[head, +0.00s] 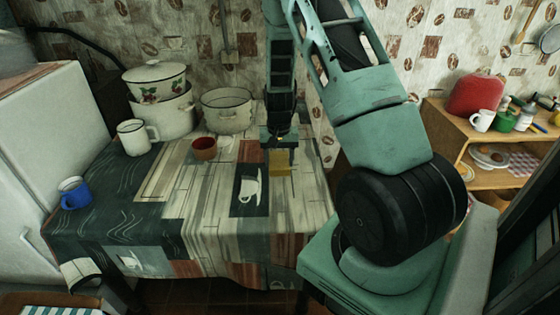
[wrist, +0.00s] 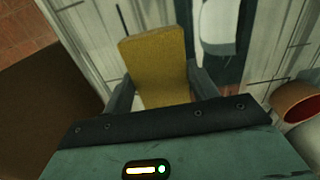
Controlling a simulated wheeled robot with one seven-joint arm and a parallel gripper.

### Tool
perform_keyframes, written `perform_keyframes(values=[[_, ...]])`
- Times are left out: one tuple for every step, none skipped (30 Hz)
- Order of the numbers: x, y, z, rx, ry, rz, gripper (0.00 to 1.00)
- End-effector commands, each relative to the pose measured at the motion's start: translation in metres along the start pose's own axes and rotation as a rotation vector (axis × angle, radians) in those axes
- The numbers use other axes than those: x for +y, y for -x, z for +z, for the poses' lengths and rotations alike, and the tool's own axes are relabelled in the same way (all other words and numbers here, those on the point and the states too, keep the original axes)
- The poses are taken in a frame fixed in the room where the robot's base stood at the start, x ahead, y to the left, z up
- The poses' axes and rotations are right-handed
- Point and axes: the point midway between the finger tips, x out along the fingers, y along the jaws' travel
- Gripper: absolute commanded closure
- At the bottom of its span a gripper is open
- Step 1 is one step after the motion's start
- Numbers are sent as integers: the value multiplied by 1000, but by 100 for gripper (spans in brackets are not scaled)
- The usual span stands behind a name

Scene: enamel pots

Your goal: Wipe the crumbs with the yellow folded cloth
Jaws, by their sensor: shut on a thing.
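The yellow folded cloth (wrist: 155,58) is between my gripper's two fingers in the wrist view. In the head view the cloth (head: 280,168) shows under my gripper (head: 279,152), at or just above the patterned tablecloth (head: 225,225). My gripper is shut on the cloth. I cannot make out any crumbs in either view; the busy print and the arm may hide them.
A brown bowl (head: 204,148) stands left of my gripper. Behind it are an enamel pot (head: 227,112) and a stacked lidded pot (head: 156,82). A white mug (head: 135,136) and a blue mug (head: 74,192) stand at the left. The table's front middle is clear.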

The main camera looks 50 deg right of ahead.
Motion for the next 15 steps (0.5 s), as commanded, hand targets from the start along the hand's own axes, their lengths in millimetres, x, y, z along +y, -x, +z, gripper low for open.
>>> perform_keyframes(values=[[-1, 9, -1, 1, 1, 0, 63], [-1, 12, -1, 1, 1, 0, 63], [-1, 15, -1, 1, 1, 0, 63], [-2, 18, -2, 1, 1, 0, 63], [-2, 20, -2, 1, 2, 0, 63], [-2, 22, -2, 1, 2, 0, 63], [-2, 22, -2, 1, 2, 0, 63], [-2, 23, -2, 1, 2, 0, 63], [-2, 24, -2, 1, 2, 0, 63], [-2, 24, -2, 1, 2, 0, 63], [-3, 23, -2, 1, 2, 0, 63], [-3, 23, -2, 1, 2, 0, 63], [-3, 23, -2, 1, 2, 0, 63], [-3, 23, -2, 1, 2, 0, 63], [-2, 23, -2, 1, 2, 0, 63]])
